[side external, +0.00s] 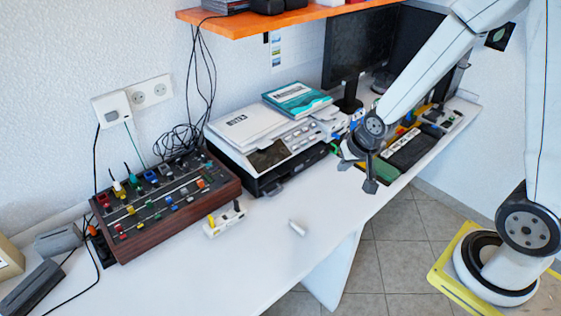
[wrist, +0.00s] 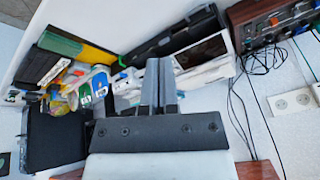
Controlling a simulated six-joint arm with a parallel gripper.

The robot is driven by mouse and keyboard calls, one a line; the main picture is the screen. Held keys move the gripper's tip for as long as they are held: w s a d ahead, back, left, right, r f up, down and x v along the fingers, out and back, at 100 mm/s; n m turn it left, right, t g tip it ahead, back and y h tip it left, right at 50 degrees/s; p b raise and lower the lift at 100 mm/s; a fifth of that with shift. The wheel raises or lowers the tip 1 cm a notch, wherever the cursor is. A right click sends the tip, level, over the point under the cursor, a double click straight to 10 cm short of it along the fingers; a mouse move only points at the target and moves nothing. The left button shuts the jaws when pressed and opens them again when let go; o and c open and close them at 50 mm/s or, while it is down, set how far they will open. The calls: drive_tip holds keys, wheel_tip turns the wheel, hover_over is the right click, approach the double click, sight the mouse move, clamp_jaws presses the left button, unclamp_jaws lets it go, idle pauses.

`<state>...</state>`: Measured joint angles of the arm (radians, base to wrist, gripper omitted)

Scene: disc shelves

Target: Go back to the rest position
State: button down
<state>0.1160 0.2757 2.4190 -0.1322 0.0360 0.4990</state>
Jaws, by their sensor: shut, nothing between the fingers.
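My gripper (side external: 370,184) hangs from my arm above the right part of the white desk, in front of the printer, in the side external view. In the wrist view my gripper (wrist: 162,66) shows with its two fingers side by side and closed. It holds nothing. The arm reaches in from the right and is bent downward at the wrist. No marker for a rest position shows in either view.
The white desk (side external: 270,265) carries a brown mixer-like box (side external: 165,208) at the left and a printer (side external: 270,150) at the centre. Monitors (side external: 355,50) stand behind. An orange shelf (side external: 290,22) hangs above.

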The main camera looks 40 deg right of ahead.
drive_tip(key=s+a+r+n+g, duration=0.2)
drive_tip(key=s+a+r+n, duration=0.1)
drive_tip(key=s, duration=0.4)
drive_tip(key=a+n, duration=0.1)
drive_tip(key=n, duration=0.1)
drive_tip(key=shift+s+r+n+y, duration=0.25)
drive_tip(key=shift+n+y, duration=0.05)
drive_tip(key=shift+a, duration=0.1)
idle(0.4)
